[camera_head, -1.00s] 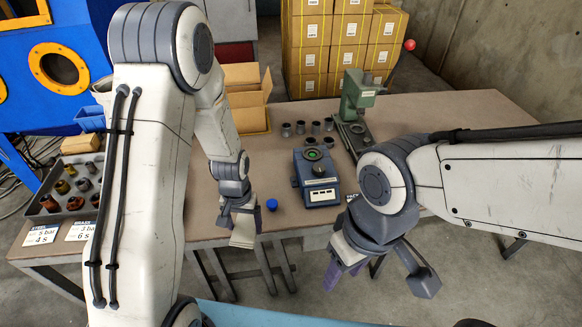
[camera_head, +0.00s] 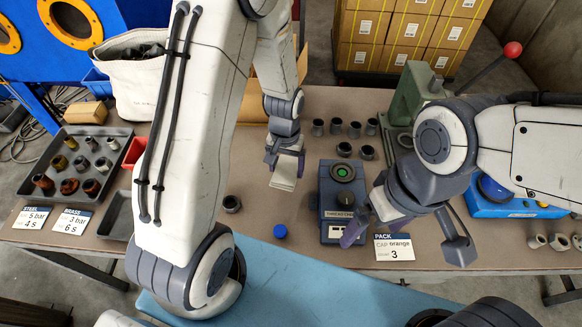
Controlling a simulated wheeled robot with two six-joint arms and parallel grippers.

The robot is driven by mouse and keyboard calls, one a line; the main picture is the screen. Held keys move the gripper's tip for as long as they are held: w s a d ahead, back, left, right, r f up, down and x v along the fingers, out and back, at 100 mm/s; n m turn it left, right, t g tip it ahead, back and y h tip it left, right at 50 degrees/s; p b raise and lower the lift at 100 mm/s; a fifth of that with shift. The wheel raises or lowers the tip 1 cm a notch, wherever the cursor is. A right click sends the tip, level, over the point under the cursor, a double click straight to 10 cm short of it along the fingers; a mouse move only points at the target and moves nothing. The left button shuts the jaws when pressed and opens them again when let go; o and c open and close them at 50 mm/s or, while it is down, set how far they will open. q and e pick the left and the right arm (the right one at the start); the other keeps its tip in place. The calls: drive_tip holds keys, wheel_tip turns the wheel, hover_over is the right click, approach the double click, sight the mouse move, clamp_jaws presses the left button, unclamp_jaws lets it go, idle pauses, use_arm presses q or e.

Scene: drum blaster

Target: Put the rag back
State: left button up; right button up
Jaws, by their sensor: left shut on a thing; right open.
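My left gripper (camera_head: 286,160) is shut on a pale cream folded cloth, the rag (camera_head: 284,177). The rag hangs from its fingers over the brown table, left of the blue tester with the green top (camera_head: 343,172). Whether it touches the table I cannot tell. My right gripper (camera_head: 375,228) has purple fingertips and is open and empty in front of the tester, near the PACK card (camera_head: 394,247). My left arm hides part of the table's left side.
A blue cap (camera_head: 280,231) and a dark ring (camera_head: 231,203) lie near the rag. Several metal cups (camera_head: 335,126) stand behind the tester. A green press (camera_head: 408,100) is at back right. A parts tray (camera_head: 50,148), a red bin (camera_head: 134,152) and a white bag (camera_head: 137,75) are left.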

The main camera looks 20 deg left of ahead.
sight(285, 163)
use_arm(q)
drive_tip(key=d+r+n+b, duration=0.1)
drive_tip(key=d+n+b, duration=0.2)
drive_tip(key=d+b, duration=0.35)
drive_tip(key=w+a+f, duration=0.1)
drive_tip(key=a+f, duration=0.1)
drive_tip(key=a, duration=0.1)
drive_tip(key=w+a+f+p, duration=0.1)
drive_tip(key=w+a+f, duration=0.1)
drive_tip(key=w+a+f+p, duration=0.1)
drive_tip(key=a+f, duration=0.1)
drive_tip(key=a, duration=0.1)
drive_tip(key=shift+w+a+f, duration=0.1)
drive_tip(key=shift+w+a, duration=0.2)
drive_tip(key=shift+w, duration=0.1)
wheel_tip(285, 163, down, 4)
drive_tip(key=shift+r+p, duration=0.1)
drive_tip(key=shift+p, duration=0.25)
use_arm(e)
drive_tip(key=f, duration=0.5)
drive_tip(key=shift+w+f, duration=0.15)
drive_tip(key=shift+w, duration=0.1)
use_arm(q)
drive_tip(key=shift+f, duration=0.25)
drive_tip(key=o, duration=1)
use_arm(e)
drive_tip(key=shift+f, duration=0.1)
